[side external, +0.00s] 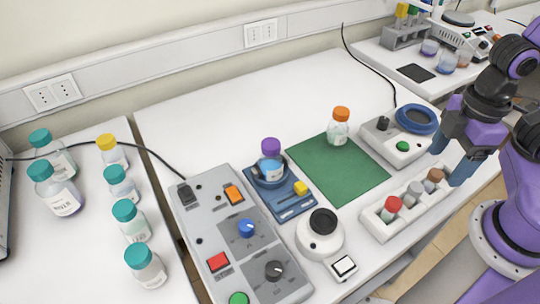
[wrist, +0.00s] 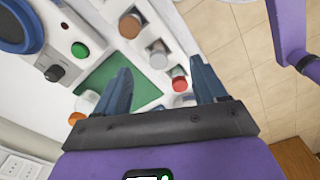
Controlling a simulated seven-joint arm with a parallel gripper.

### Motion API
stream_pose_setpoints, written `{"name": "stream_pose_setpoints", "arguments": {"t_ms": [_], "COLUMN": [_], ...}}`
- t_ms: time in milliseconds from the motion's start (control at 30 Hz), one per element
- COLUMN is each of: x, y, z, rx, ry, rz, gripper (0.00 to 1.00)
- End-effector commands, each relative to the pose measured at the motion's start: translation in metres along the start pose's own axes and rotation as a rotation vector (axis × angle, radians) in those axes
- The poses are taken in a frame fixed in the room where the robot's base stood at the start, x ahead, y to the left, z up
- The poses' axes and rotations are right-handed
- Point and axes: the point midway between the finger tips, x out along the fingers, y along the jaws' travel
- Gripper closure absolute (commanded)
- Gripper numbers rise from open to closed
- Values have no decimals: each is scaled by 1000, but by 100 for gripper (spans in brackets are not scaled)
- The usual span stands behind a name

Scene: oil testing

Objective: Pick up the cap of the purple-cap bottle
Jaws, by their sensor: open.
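The purple-cap bottle stands upright in a round holder on a blue device, and its purple cap (side external: 271,146) is on top in the side view. The blue liquid in the bottle (side external: 271,165) shows below the cap. My gripper (side external: 459,162) is at the right, open and empty, above the right end of the white vial rack, well apart from the purple-cap bottle. In the wrist view my gripper (wrist: 165,85) shows two spread fingers with nothing held. I cannot make out the purple cap in the wrist view.
An orange-cap bottle (side external: 339,127) stands on the green mat (side external: 335,172). A white rack (side external: 375,231) with several vials lies below my gripper. A grey control box (side external: 215,215) and a round white device (side external: 318,246) flank the blue device. Several teal-cap bottles stand at left.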

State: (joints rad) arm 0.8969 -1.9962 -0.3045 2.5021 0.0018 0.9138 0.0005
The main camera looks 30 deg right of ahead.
Motion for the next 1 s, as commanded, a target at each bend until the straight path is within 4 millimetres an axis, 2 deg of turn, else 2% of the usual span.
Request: {"name": "stream_pose_setpoints", "arguments": {"t_ms": [267, 367, 467, 1000], "x": [0, -4, -12, -71], "y": [0, 4, 11, 68], "z": [-1, -11, -32, -192], "rx": [5, 50, 157, 1069], "ry": [0, 0, -1, -12], "rz": [0, 0, 1, 12], "gripper": [29, 29, 29, 29]}}
